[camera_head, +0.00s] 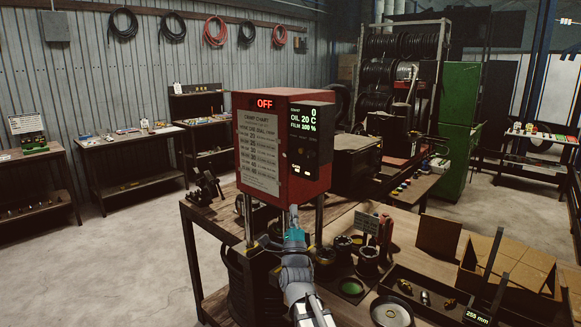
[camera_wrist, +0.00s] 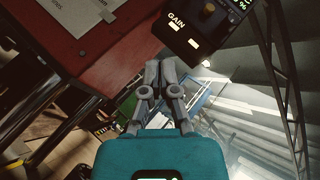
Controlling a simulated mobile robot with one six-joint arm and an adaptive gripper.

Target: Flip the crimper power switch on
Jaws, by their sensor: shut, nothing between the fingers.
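The red crimper box (camera_head: 283,98) stands on posts above a wooden bench, with a lit red OFF sign (camera_head: 265,104) on its front. A black control panel (camera_head: 306,142) is on its right side, with a readout at its top. The panel shows close up in the wrist view (camera_wrist: 190,44), with a knob (camera_wrist: 207,11) and two small pale labels. I cannot tell which part is the power switch. My gripper (camera_head: 294,210) is shut and empty, just below the box's lower edge.
A pale printed crimp chart (camera_head: 260,154) covers the box's front. Dies and cups stand on the bench around my arm, with a parts tray (camera_head: 425,304) at the right. A green cabinet (camera_head: 460,125) stands behind. Open floor lies to the left.

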